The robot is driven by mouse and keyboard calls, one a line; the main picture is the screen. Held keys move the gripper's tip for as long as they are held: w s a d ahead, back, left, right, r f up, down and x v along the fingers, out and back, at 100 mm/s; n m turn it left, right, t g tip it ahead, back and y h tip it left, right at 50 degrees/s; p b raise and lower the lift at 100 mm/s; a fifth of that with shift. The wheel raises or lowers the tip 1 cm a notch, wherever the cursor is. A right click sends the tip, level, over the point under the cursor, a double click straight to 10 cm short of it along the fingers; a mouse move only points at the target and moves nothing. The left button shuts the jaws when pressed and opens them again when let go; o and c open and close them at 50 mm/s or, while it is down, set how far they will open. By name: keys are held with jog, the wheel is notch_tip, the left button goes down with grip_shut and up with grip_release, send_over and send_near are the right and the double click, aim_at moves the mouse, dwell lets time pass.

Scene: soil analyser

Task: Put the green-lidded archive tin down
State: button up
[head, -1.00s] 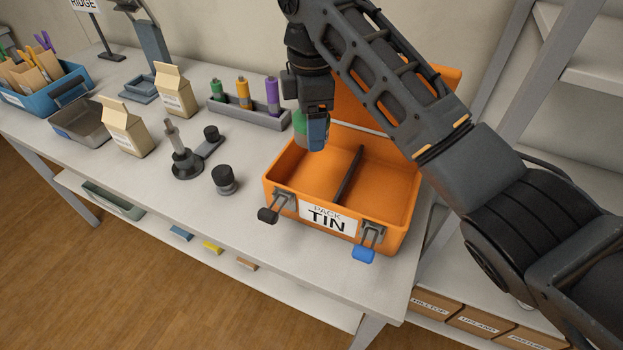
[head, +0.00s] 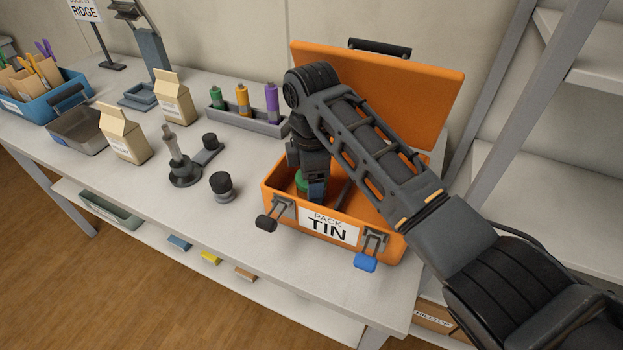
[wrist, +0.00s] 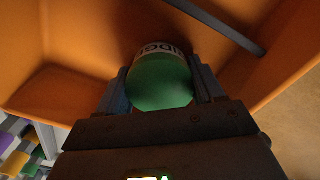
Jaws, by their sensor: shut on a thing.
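My gripper (head: 312,191) is down inside the left compartment of the open orange case labelled "PACK TIN" (head: 276,190). It is shut on the green-lidded archive tin (head: 301,182), mostly hidden behind the gripper and the case's front wall in the head view. In the wrist view the green lid (wrist: 160,82) sits between the two fingers, with a white label band reading part of "RIDGE" beyond it. Orange walls and floor surround it. Whether the tin touches the case floor cannot be told.
A dark divider (wrist: 220,25) runs through the case beside the tin. The case's lid (head: 400,85) stands open behind my arm. A dark knob (head: 221,184), a grey stand (head: 184,165) and a rack of coloured cylinders (head: 250,117) stand to the left.

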jog(key=shift+f, duration=0.15)
jog(key=o, duration=1.1)
jog(key=shift+o, duration=0.2)
notch_tip(320, 180, up, 12)
jog(key=p, duration=0.1)
jog(key=shift+r, duration=0.2)
